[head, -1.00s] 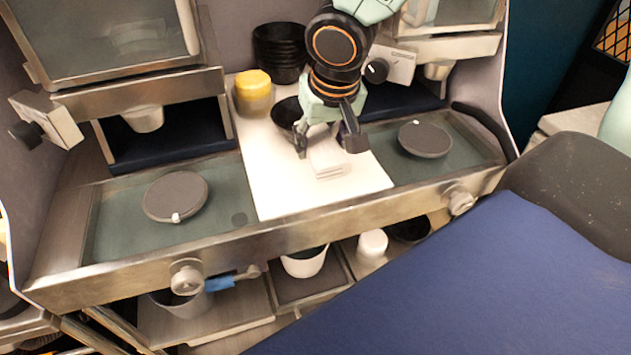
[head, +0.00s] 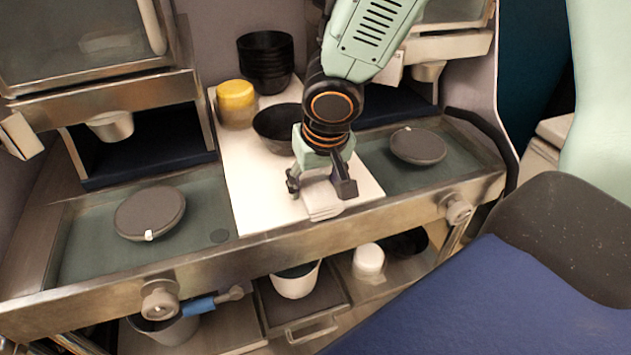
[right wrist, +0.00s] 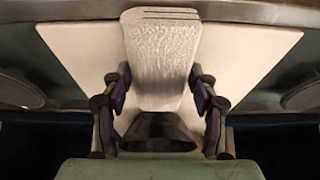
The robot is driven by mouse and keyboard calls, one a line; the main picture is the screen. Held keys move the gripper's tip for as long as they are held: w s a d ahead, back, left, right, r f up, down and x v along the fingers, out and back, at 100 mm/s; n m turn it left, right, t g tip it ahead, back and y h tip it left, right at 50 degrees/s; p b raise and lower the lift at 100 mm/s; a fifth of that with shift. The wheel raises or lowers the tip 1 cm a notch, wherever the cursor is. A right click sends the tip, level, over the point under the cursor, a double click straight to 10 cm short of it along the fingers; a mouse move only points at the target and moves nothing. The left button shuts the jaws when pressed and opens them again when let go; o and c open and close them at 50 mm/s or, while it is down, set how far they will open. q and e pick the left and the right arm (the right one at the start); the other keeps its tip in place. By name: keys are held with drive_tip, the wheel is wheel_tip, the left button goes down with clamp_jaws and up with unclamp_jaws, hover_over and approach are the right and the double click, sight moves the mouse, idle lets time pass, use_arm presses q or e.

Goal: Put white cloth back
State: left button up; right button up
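The white cloth (head: 322,198) is a folded block at the front of the white board (head: 255,195), near the metal front rail. It also shows in the right wrist view (right wrist: 160,60), reaching away from between the fingers. My right gripper (head: 321,185) comes down from above, with one finger on each side of the cloth. My left gripper is out of view.
A black bowl (head: 275,128), a yellow-topped jar (head: 237,103) and stacked black bowls (head: 265,62) stand behind. Dark round lids lie left (head: 150,213) and right (head: 418,146) of the board. A shelf below holds a white pot (head: 296,281) and a white-lidded container (head: 368,260).

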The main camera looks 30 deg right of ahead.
sight(314, 191)
drive_tip(key=o, duration=0.3)
drive_tip(key=shift+s+a+r, duration=0.1)
drive_tip(key=shift+a+r, duration=0.1)
drive_tip(key=shift+a, duration=0.35)
drive_tip(key=shift+w+d+f, duration=0.15)
drive_tip(key=shift+w+d, duration=0.05)
drive_tip(key=shift+d, duration=0.35)
drive_tip(key=p+v, duration=0.1)
drive_tip(key=v, duration=0.1)
drive_tip(key=p+v, duration=0.1)
drive_tip(key=v, duration=0.1)
drive_tip(key=a+p+v, duration=0.1)
drive_tip(key=v, duration=0.1)
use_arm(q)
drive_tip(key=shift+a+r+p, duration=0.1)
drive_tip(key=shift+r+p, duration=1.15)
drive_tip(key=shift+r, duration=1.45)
use_arm(e)
drive_tip(key=shift+d+v, duration=0.2)
drive_tip(key=shift+v, duration=1.3)
drive_tip(key=shift+d+v, duration=0.15)
drive_tip(key=shift+v, duration=1.3)
